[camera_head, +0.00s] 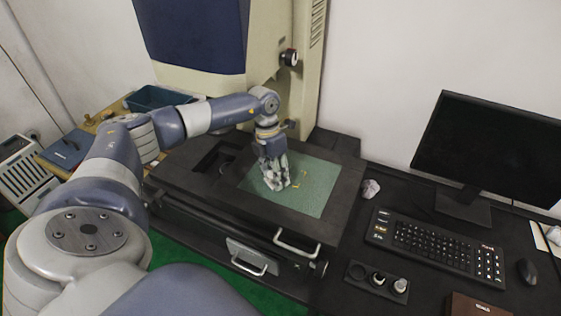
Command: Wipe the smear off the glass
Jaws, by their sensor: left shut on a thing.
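The glass (317,197) is a greenish flat plate set in the dark stage of a tall cream machine. My left gripper (277,184) points down over the left middle of the glass. Its fingers are shut on a small pale thing, mostly hidden between them; I cannot tell what it is. The fingertips are at or very near the glass; contact is not clear. Small yellow marks (301,180) show on the glass just right of the fingers. I cannot make out a smear apart from these marks. My right gripper is out of view.
A crumpled whitish lump (371,188) lies right of the stage. Further right are a black keyboard (433,243), a monitor (490,145) and a mouse (526,271). The cream machine column (290,95) rises behind my gripper. Metal handles (297,245) jut from the stage's front.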

